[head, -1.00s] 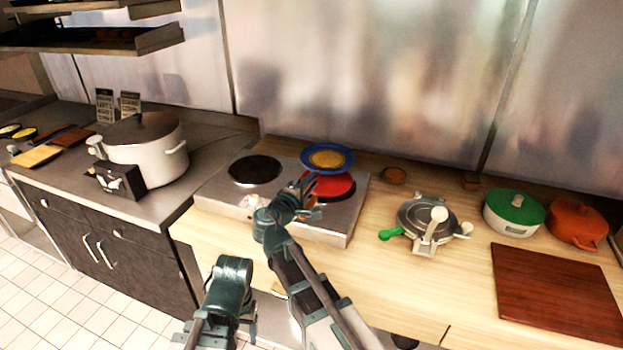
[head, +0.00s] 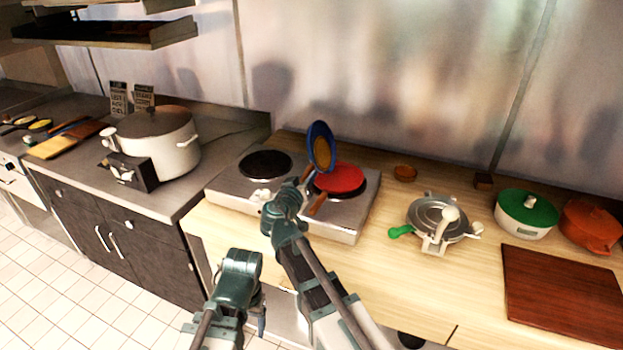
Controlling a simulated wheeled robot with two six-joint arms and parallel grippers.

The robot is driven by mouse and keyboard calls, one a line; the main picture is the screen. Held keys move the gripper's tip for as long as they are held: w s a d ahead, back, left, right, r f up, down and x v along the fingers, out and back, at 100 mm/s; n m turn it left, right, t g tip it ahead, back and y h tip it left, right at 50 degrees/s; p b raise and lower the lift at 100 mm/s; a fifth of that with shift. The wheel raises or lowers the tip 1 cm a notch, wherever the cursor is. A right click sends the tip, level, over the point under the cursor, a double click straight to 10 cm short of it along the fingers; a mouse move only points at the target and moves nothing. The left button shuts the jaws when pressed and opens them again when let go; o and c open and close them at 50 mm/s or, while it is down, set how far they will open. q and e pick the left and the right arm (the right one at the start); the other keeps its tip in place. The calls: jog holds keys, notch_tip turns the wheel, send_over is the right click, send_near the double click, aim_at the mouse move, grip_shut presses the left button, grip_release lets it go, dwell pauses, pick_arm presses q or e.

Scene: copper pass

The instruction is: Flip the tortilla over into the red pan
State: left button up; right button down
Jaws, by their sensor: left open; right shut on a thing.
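The red pan (head: 342,178) sits on the right burner of the steel hot plate, its brown handle pointing toward me. My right gripper (head: 305,186) is shut on the blue pan (head: 318,128) and holds it tipped steeply on edge, above the red pan's left side. The tortilla (head: 322,154) is yellow-brown and shows against the blue pan's inner face, which leans toward the right. The grip on the handle is partly hidden by my wrist. My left gripper (head: 262,322) is open and empty, low in front of the counter.
The hot plate's left burner (head: 265,165) is bare. A silver press with a green handle (head: 437,218) stands to the right, with a green-lidded pot (head: 526,213), an orange pot (head: 590,228) and a brown board (head: 563,293) beyond. A large white pot (head: 158,143) stands left.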

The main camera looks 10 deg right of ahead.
jog(key=shift+w+a+f+m+t+b, duration=0.1)
jog(key=shift+f+m+t+b, duration=0.1)
jog(key=shift+m, duration=0.4)
jog(key=shift+a+f+m+t+b, duration=0.1)
jog(key=shift+f+m+b, duration=0.05)
jog(key=shift+m, duration=0.45)
jog(key=shift+s+d+f+m+y+b, duration=0.2)
jog(key=shift+s+d+m+y+b, duration=0.2)
jog(key=shift+m, duration=0.2)
jog(key=shift+s+d+f+m+t+b, duration=0.2)
jog(key=shift+d+m+b, duration=0.25)
jog(key=shift+m, duration=0.45)
jog(key=shift+s+d+f+m+t+b, duration=0.2)
jog(key=shift+d+m+b, duration=0.15)
jog(key=shift+m, duration=0.55)
jog(key=shift+r, duration=0.2)
jog(key=r+p, duration=0.2)
jog(key=a+r+p, duration=0.1)
jog(key=r+p, duration=0.1)
jog(key=w+r+p, duration=0.1)
jog(key=r+p, duration=0.1)
jog(key=shift+a, duration=0.3)
jog(key=shift+w+d, duration=0.1)
